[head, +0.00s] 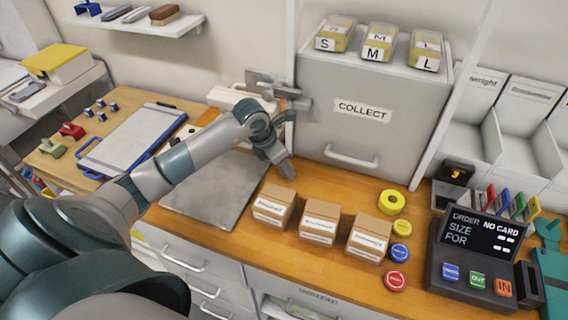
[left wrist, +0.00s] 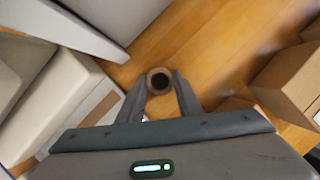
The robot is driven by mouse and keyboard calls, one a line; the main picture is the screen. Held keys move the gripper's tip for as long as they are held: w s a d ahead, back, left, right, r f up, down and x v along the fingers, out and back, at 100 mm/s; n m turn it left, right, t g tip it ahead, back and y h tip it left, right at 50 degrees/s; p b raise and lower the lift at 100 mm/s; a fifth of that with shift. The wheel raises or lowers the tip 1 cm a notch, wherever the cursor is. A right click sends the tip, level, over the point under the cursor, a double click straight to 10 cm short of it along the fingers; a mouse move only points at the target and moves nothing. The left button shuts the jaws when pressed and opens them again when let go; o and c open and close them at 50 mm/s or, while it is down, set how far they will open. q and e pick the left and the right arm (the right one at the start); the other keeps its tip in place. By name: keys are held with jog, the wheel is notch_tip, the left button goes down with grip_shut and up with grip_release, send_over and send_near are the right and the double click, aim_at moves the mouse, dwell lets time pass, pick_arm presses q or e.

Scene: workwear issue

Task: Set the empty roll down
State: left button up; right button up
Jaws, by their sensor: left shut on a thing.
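My left gripper (head: 285,168) reaches over the wooden counter (head: 330,190), in front of the grey COLLECT cabinet. In the left wrist view its two fingers (left wrist: 160,85) are closed on the empty roll (left wrist: 151,80), a small brown ring seen end-on with a dark hole. The counter's wood shows beyond the roll; I cannot tell whether the roll touches it. In the head view the roll is hidden or too small to make out. My right gripper is not in view.
Several cardboard boxes (head: 319,222) stand near the counter's front edge, right of the gripper. A grey mat (head: 210,195) lies to the left. The COLLECT cabinet (head: 372,105) stands behind. A yellow ring (head: 391,202) and an order terminal (head: 478,255) are further right.

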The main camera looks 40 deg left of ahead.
pick_arm(q)
jog(key=shift+f, duration=0.2)
jog(key=o, duration=1)
jog(key=shift+r, duration=0.1)
jog(key=shift+r, duration=0.1)
jog(key=shift+s+a+r, duration=0.1)
jog(key=shift+s+r, duration=0.05)
jog(key=shift+r, duration=0.3)
jog(key=b+v, duration=0.3)
jog(key=v, duration=0.8)
